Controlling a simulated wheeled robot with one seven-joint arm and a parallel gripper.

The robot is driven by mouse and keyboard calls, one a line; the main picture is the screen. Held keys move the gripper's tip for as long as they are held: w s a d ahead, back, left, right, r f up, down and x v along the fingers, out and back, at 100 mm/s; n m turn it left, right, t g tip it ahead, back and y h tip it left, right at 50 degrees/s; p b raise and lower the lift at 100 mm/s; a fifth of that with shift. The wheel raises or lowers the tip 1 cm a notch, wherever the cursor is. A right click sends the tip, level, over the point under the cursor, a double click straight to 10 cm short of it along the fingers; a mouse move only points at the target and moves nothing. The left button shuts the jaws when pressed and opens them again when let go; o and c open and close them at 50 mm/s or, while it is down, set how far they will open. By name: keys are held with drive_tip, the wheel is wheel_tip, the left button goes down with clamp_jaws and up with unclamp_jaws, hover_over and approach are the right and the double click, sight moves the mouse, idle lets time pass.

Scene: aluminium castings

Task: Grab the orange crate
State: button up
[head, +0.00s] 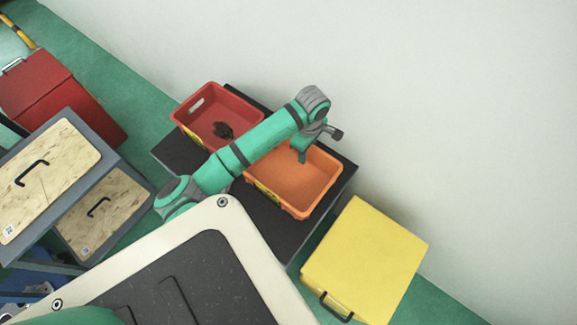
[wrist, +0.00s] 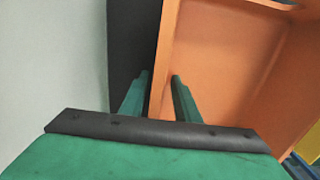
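The orange crate (head: 290,182) stands on the dark low table (head: 262,215), open side up, and it looks empty. In the head view my gripper (head: 303,155) points down at the crate's far rim, by the wall. In the wrist view the crate (wrist: 215,50) fills the right half. My gripper (wrist: 160,76) is open there, with its left finger over the dark surface outside the crate wall and its right finger on the inner side. The wall's rim runs between the fingers. I cannot tell whether either finger touches it.
A red crate (head: 190,107) with a dark part (head: 223,130) in it stands left of the orange crate. A yellow box (head: 370,255) is to the right. The white wall (head: 420,100) is close behind. Wood-fronted drawers (head: 50,175) and a red box (head: 45,85) are at left.

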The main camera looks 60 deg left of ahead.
clamp_jaws()
drive_tip(key=shift+w+r, duration=0.1)
drive_tip(key=shift+r, duration=0.05)
